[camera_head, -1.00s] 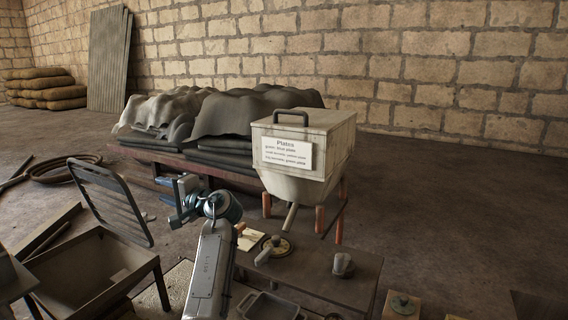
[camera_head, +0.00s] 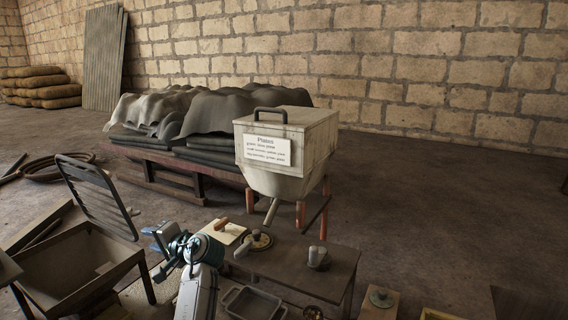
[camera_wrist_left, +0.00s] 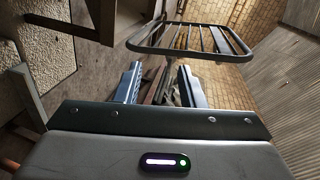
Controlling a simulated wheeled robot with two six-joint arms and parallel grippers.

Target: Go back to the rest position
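My left gripper (camera_head: 160,250) is at the lower left of the head view, to the left of the low table and near the slatted metal frame. In the left wrist view its two blue-edged fingers (camera_wrist_left: 160,84) stand apart with nothing between them. My right gripper is in neither view.
A low table (camera_head: 300,262) holds a round disc part (camera_head: 262,242), a grey part (camera_head: 317,257) and a paper sheet. Behind it stands a hopper labelled Plates (camera_head: 285,150). A slatted frame (camera_head: 97,195) rises above an open bin (camera_head: 90,265) at left. Open floor lies right.

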